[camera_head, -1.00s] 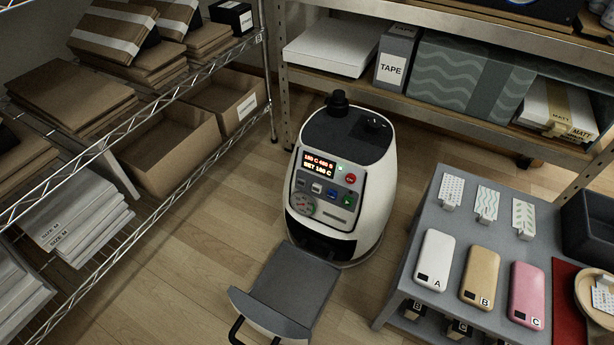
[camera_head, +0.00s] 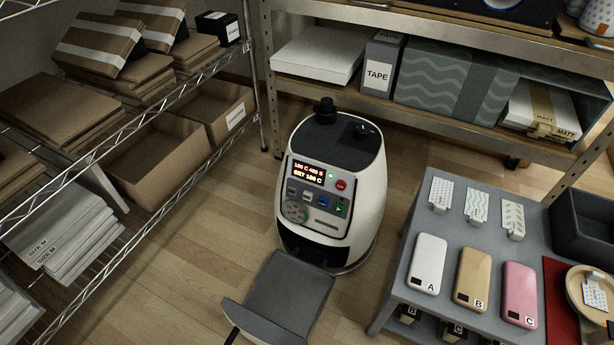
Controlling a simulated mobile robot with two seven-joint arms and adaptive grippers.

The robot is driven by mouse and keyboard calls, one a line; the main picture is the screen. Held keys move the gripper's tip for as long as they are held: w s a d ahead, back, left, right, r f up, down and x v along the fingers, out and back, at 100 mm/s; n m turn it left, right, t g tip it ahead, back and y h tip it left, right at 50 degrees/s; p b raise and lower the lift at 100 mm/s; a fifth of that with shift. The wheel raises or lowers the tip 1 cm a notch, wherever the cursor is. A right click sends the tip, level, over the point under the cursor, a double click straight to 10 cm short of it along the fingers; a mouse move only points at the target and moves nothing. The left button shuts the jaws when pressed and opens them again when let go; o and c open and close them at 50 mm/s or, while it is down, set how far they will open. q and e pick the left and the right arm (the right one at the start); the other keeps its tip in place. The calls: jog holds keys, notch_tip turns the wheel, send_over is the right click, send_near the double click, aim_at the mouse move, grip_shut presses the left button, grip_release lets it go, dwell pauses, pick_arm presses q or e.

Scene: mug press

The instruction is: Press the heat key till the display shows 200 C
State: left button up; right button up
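The white mug press (camera_head: 363,207) with a dark top stands upright on the floor in the middle of the view. Its lit display (camera_head: 308,173) shows two small lines of orange-red digits; the lower one seems to read SET 180 C, but the digits are blurred. Below the display is a row of keys: two greyish keys, a blue key (camera_head: 322,201) and a green key (camera_head: 340,208). A red button (camera_head: 341,185) sits right of the display. The key labels are too small to read, so I cannot tell which is the heat key. Neither gripper is in view.
A grey tray (camera_head: 285,290) extends in front of the press. A wire shelf (camera_head: 120,133) with boxes stands left, a metal shelf (camera_head: 440,115) behind. A grey table (camera_head: 402,280) with phone cases is at right. Wood floor (camera_head: 190,265) is open left of the press.

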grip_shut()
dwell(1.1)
